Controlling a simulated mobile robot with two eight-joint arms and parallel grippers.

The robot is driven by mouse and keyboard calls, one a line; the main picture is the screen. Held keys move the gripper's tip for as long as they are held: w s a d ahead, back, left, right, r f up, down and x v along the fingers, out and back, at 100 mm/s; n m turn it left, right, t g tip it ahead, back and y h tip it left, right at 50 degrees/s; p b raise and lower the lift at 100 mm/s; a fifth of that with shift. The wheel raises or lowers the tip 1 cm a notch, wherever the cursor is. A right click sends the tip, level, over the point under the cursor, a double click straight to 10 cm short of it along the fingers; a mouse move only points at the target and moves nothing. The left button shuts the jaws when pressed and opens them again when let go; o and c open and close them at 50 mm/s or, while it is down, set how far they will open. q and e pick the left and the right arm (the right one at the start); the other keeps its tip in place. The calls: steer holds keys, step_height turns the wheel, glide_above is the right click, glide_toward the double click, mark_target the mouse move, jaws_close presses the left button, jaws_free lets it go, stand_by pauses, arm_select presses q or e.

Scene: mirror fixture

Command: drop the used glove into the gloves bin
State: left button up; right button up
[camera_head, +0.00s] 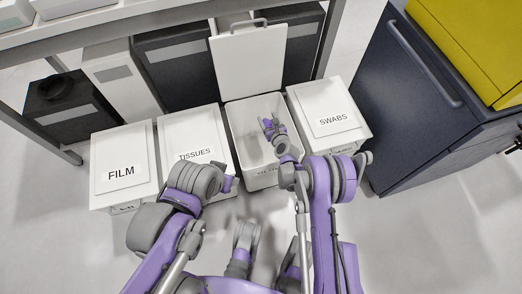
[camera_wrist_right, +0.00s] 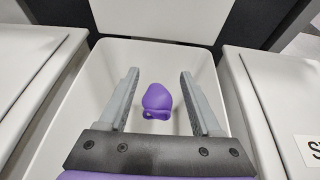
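The gloves bin (camera_head: 237,130) is the white open bin in the middle of the row in the head view. Its lid (camera_head: 250,62) stands up at the back and its front label is mostly hidden by my arm. My right gripper (camera_head: 270,124) is over the bin's opening, pointing in. In the right wrist view the gripper (camera_wrist_right: 158,88) is wide open. The purple glove (camera_wrist_right: 157,101) shows between and beyond the fingers, apart from both, inside the bin's outline (camera_wrist_right: 80,115). I cannot tell whether it rests on the bottom. My left gripper cannot be made out.
Closed bins marked FILM (camera_head: 122,150), TISSUES (camera_head: 190,135) and SWABS (camera_head: 328,112) flank the open bin. A dark cabinet (camera_head: 425,95) with a yellow box (camera_head: 475,45) stands at the right. A shelf edge (camera_head: 90,30) runs above the back left.

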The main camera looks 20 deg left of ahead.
steer(key=shift+o, duration=1.2)
steer(key=shift+d, duration=0.1)
steer(key=v, duration=1)
steer(key=shift+s+d+r+p, duration=0.2)
steer(key=shift+s+p, duration=0.1)
steer(key=shift+p, duration=0.1)
